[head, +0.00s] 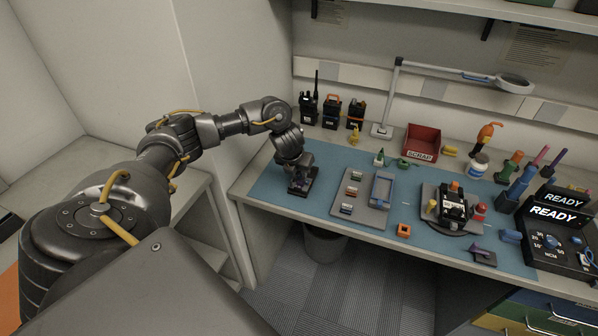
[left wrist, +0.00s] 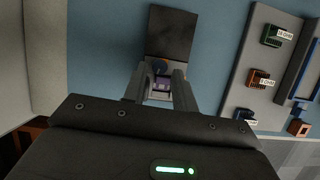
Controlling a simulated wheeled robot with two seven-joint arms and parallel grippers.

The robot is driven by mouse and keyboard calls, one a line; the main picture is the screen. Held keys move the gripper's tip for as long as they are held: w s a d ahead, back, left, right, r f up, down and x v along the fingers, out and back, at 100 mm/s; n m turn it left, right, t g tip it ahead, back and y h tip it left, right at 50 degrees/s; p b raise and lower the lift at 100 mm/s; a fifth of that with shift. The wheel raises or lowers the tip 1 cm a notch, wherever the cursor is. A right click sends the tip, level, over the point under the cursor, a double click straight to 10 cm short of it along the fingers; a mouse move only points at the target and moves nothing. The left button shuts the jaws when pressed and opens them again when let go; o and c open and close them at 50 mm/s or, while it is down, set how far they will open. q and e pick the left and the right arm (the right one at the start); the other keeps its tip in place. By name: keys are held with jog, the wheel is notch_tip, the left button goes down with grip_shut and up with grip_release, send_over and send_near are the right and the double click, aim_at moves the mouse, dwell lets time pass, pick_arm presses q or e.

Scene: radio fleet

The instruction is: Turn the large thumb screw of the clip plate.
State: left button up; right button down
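A dark plate (head: 303,184) lies on the left end of the blue mat, under my left gripper (head: 297,170). In the left wrist view the dark plate (left wrist: 172,33) extends beyond the fingertips. A small round blue-grey knob (left wrist: 160,67) and a purple part (left wrist: 161,86) show between the two fingers of my left gripper (left wrist: 160,76). The fingers stand apart on either side of them, and I see no clear contact. The gripper hides much of these parts in the head view. My right gripper is not in view.
A grey tray (head: 343,207) with small labelled parts lies right of the plate. A device on a round dark stand (head: 429,217), a red scrap bin (head: 421,143) and radios (head: 331,112) stand farther off. The bench's front edge (head: 262,205) is close to the plate.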

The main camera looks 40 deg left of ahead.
pick_arm(q)
jog(key=shift+w+f+b, duration=0.25)
jog(key=shift+f+b, duration=0.15)
jog(key=shift+f, duration=0.2)
grip_shut()
jog(key=shift+a+f+m+b, duration=0.2)
jog(key=shift+m+b, duration=0.3)
jog(key=shift+b, duration=0.45)
jog(key=shift+r+h, duration=0.15)
jog(key=shift+h, duration=0.15)
jog(key=shift+d+r, duration=0.1)
